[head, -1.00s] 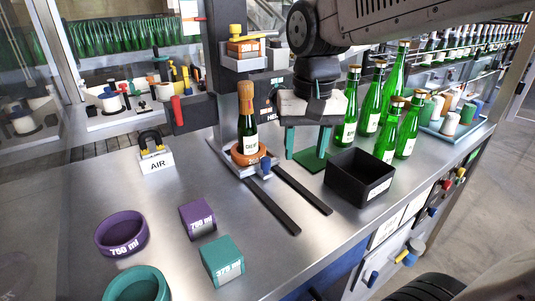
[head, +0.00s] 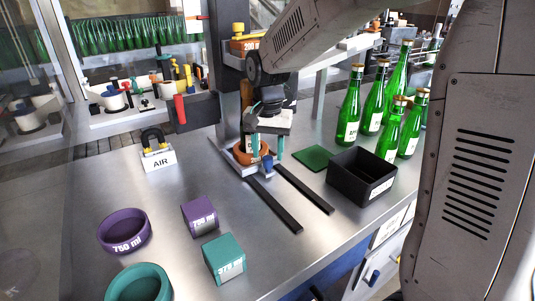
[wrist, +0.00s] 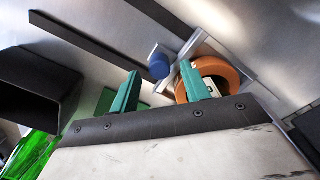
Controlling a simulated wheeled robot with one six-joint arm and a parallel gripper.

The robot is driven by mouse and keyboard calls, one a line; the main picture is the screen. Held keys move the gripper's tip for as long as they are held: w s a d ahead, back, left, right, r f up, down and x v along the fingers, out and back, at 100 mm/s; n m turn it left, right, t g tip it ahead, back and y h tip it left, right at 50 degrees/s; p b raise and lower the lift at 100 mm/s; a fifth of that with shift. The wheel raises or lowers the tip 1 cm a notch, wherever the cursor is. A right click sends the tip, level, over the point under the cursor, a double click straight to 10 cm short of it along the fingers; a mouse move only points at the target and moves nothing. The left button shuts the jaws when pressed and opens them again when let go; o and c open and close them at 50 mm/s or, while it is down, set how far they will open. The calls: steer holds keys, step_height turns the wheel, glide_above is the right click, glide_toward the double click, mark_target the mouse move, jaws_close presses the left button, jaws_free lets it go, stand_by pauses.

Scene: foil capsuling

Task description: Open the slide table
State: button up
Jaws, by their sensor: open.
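The slide table (head: 233,163) is a small metal carriage at the foot of the column, at the back end of two dark rails (head: 273,205). It bears an orange ring holder (head: 241,156) and a blue knob (head: 267,169) on its front. My gripper (head: 267,153) is open and empty, fingers pointing down just above the knob. In the wrist view the blue knob (wrist: 158,66) shows beyond and between the green fingertips; one finger overlaps the orange holder (wrist: 228,75). I cannot tell any contact.
A black open box (head: 362,177) and a green pad (head: 314,157) lie right of the rails. Several green bottles (head: 348,119) stand behind the box. Purple and teal blocks (head: 224,258) and rings are at front left, with an AIR stand (head: 158,158). The rails are clear.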

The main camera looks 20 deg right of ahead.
steer(key=shift+f, duration=0.75)
jaws_close()
steer(key=shift+s, duration=0.1)
